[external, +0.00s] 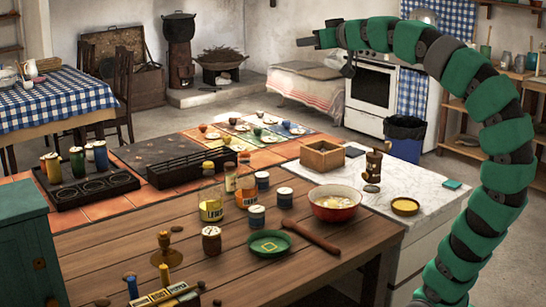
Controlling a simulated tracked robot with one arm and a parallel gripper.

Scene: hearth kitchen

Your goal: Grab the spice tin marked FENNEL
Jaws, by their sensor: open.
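Several small dark blue tins with pale lids stand upright on the counter: a front tin (257,219), a right tin (284,199) and a back tin (262,182). Their lettering is too small to read, so I cannot tell which is marked FENNEL. My gripper (324,56) is at the end of my green arm, high at the top middle of the external view. It is open, its jaws look spread and empty, well above and apart from the tins.
Near the tins stand bottles (211,204), a brown jar (211,241), a green dish (269,242), a rolling pin (309,235) and a red bowl (334,204). A wooden box (322,157) and a brass grinder (373,167) stand behind. The marble front right is mostly clear.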

